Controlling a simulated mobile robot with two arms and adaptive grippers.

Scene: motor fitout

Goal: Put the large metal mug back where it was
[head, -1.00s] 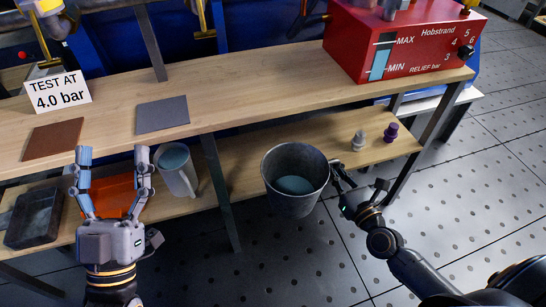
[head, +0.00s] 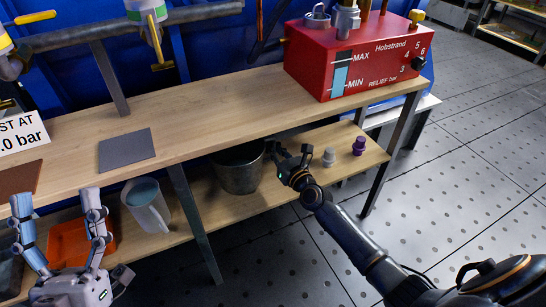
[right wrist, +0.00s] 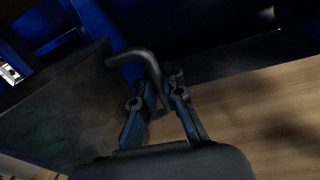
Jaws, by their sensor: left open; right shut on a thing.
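The large metal mug (head: 240,177) is dark grey and upright, over the lower shelf (head: 222,208) with its top partly hidden under the upper bench top. Whether its base touches the shelf I cannot tell. My right gripper (head: 277,152) is shut on its handle from the right. In the right wrist view the curved handle (right wrist: 135,57) passes between the fingers of my right gripper (right wrist: 164,85), with the mug's wall (right wrist: 60,105) at left. My left gripper (head: 58,203) is open and empty at the lower left, in front of the bench.
A lighter jug (head: 146,208) and an orange tray (head: 68,243) are on the lower shelf at left, before a bench leg (head: 193,220). Grey (head: 329,157) and purple (head: 359,146) small items stand right of my right gripper. A red box (head: 350,60) stands on the bench top (head: 215,115).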

